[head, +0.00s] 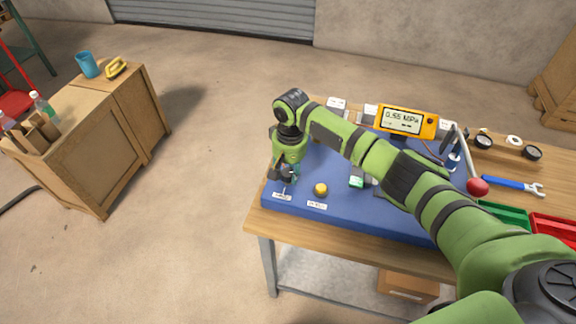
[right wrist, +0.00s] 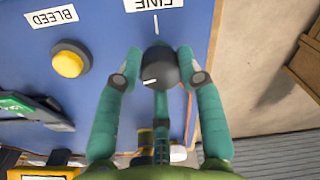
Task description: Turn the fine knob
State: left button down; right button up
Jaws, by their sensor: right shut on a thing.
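The fine knob (right wrist: 160,68) is black and round with a white pointer line, seen in the right wrist view below its FINE label (right wrist: 155,4). The pointer aims to the left there. My right gripper (right wrist: 158,80) has its teal fingers around the knob, shut on it. In the head view my right gripper (head: 285,172) is at the left front corner of the blue panel (head: 345,213), and it mostly hides the knob. My left gripper is not in view.
A yellow bleed button (head: 320,189) sits close beside the knob. An orange gauge (head: 406,121) reading about 0.55 MPa stands at the back.

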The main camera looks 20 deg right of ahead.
aim_at(289, 172)
jog(key=shift+s+f, duration=0.1)
jog(key=o, duration=1.2)
jog(key=shift+c, duration=0.2)
jog(key=shift+r, duration=0.2)
notch_tip(289, 172, up, 12)
jog(key=shift+d, duration=0.15)
jog(key=shift+f, duration=0.15)
